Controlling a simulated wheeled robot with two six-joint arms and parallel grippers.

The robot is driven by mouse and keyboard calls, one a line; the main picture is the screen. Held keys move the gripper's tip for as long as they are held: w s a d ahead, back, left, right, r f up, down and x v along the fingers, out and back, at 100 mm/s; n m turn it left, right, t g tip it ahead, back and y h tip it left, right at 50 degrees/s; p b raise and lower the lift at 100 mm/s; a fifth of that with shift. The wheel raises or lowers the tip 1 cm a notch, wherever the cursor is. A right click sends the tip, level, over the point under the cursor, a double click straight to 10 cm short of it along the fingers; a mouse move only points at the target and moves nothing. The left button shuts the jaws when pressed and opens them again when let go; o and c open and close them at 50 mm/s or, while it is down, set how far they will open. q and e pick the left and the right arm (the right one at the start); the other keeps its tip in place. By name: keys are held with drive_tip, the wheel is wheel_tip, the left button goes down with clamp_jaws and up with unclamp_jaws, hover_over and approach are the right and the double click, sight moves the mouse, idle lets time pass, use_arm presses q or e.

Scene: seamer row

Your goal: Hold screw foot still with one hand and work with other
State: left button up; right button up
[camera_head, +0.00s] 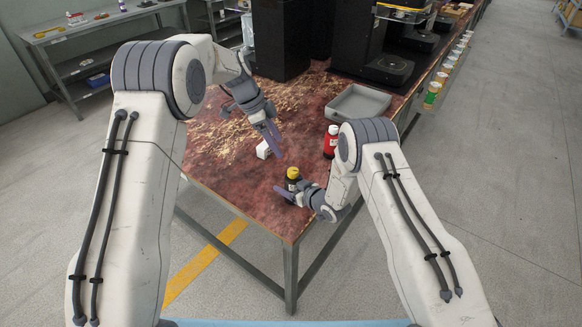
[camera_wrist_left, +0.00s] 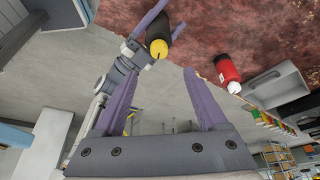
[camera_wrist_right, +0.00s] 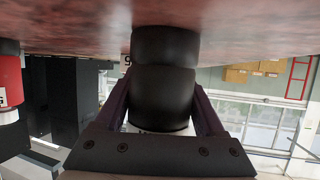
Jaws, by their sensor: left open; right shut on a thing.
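A black, bottle-like piece with a yellow top (camera_head: 292,178) stands upright near the table's front corner; I cannot tell whether it is the screw foot. My right gripper (camera_head: 289,190) is shut around its lower part. The right wrist view shows its black body (camera_wrist_right: 164,85) between the fingers. In the left wrist view its yellow top (camera_wrist_left: 158,49) shows beyond the fingertips. My left gripper (camera_head: 272,142) is open and empty, above the table and farther back than the black piece. Its two fingers (camera_wrist_left: 158,78) are spread apart in the left wrist view.
A small white box (camera_head: 263,150) lies near my left gripper. A red bottle (camera_head: 330,142) stands right of the black piece, by my right arm. A grey tray (camera_head: 358,103) and black machines (camera_head: 385,68) are farther back. The mottled red tabletop (camera_head: 215,165) is clear at left.

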sight(293, 170)
use_arm(q)
drive_tip(key=x, duration=1.1)
drive_tip(key=shift+c, duration=0.3)
clamp_jaws()
drive_tip(key=shift+a, duration=0.1)
drive_tip(key=shift+n, duration=0.3)
drive_tip(key=shift+s+n+t+y, duration=0.15)
drive_tip(key=shift+n+t, duration=0.4)
drive_tip(key=shift+n, duration=0.85)
drive_tip(key=shift+w+n+t+y, duration=0.1)
drive_tip(key=shift+n+t+y, duration=0.3)
drive_tip(key=shift+n, duration=1)
drive_tip(key=shift+t, duration=0.25)
drive_tip(key=shift+o, duration=0.3)
unclamp_jaws()
drive_tip(key=shift+s, duration=0.1)
